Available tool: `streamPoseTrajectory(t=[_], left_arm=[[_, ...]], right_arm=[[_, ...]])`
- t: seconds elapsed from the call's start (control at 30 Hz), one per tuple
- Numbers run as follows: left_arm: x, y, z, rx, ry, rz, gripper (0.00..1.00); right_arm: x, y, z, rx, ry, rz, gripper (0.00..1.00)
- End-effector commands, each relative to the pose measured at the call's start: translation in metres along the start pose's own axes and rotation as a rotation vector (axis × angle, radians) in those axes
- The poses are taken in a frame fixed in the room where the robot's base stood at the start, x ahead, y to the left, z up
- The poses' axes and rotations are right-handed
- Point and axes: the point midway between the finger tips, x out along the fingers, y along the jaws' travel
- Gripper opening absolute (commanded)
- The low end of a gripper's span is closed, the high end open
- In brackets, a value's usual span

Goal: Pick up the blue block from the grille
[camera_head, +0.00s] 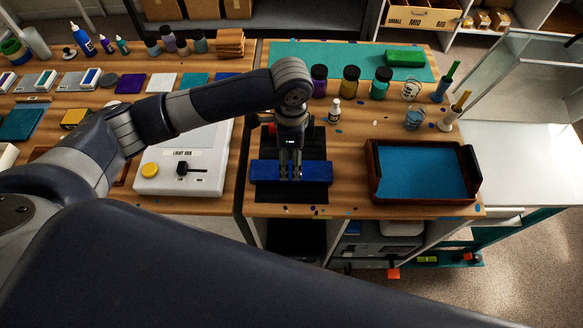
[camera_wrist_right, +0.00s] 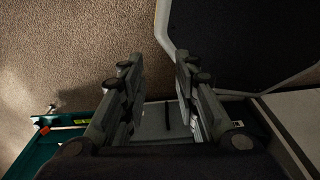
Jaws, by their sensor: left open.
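The blue block (camera_head: 316,171) is a long bar lying across the black grille (camera_head: 316,143) at the near edge of the wooden table. My left gripper (camera_head: 290,177) reaches straight down at the middle of the block and is open. Its fingertips are at the block and hide part of it; I cannot tell whether they touch it. My right gripper (camera_wrist_right: 158,72) shows in the right wrist view, with its fingers apart and nothing between them. It is away from the block, over the floor and some furniture.
A brown-framed tray (camera_head: 375,196) with a blue bottom stands to the right of the grille. The light box (camera_head: 187,185) is to the left. Behind are a small white bottle (camera_head: 334,112) and dark jars (camera_head: 319,82). The wood between grille and tray is mostly clear.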

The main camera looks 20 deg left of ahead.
Motion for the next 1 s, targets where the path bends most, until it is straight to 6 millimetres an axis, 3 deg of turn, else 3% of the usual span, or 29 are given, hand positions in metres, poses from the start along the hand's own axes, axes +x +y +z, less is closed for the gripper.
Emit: streamPoseTrajectory(t=[0.17,0.53,0.8,1.0], left_arm=[[0.013,0.0,0.0,0.0,0.0,0.0,0.75],[0.06,-0.003,0.001,0.001,0.0,0.0,0.75],[0.064,-0.004,0.001,0.001,0.001,-0.002,0.75],[0.064,-0.004,0.001,0.001,0.001,-0.002,0.32]], right_arm=[[-0.004,0.005,0.005,-0.002,-0.007,0.006,0.29],[-0.02,0.01,-0.016,0.0,0.024,0.012,0.29],[-0.019,0.01,-0.014,0.001,0.019,0.011,0.29],[-0.019,0.008,-0.011,0.001,0.014,0.009,0.29]])
